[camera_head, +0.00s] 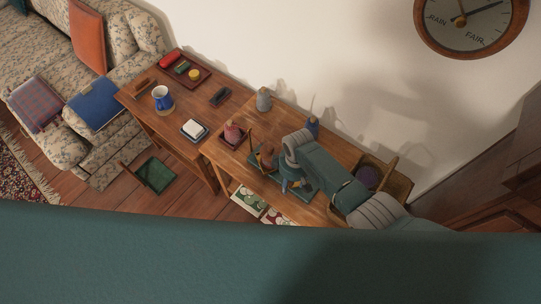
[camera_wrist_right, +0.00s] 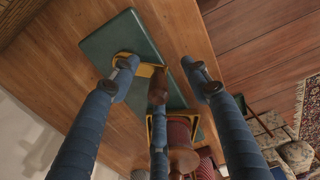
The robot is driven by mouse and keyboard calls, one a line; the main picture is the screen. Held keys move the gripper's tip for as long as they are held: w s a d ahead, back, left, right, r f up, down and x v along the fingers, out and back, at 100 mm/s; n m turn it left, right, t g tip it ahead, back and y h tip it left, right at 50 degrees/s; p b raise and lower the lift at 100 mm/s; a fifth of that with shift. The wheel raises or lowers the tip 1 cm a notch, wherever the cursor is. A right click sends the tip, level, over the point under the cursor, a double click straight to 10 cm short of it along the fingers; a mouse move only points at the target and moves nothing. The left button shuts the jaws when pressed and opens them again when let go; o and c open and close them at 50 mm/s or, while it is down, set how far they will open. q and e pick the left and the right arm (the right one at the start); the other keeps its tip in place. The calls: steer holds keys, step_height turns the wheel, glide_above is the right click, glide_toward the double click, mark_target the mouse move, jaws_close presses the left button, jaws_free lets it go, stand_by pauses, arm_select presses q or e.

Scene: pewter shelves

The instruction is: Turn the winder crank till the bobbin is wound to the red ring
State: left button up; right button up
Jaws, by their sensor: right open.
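The winder shows in the head view as a green base plate (camera_head: 309,192) with a brownish bobbin (camera_head: 266,154), partly hidden by my right arm. In the right wrist view the green base (camera_wrist_right: 122,42) carries a yellow bracket (camera_wrist_right: 148,69) and the bobbin (camera_wrist_right: 181,135), wound with dark red thread. A brown wooden knob (camera_wrist_right: 157,94), apparently the crank's, lies between the fingers. My right gripper (camera_head: 292,184) is over the winder. In its wrist view the gripper (camera_wrist_right: 162,76) is open, with blue fingers spread around the knob. I cannot make out the red ring. My left gripper is not in view.
A wicker basket (camera_head: 398,186) is at the table's right end.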

steer(key=shift+r, duration=0.1)
stand_by(0.3)
step_height(320, 180, up, 5)
steer(key=p, duration=0.4)
steer(key=shift+p, duration=0.4)
steer(key=shift+r, duration=0.6)
steer(key=shift+d+r, duration=0.1)
steer(key=shift+r, duration=0.7)
steer(key=shift+s, duration=0.1)
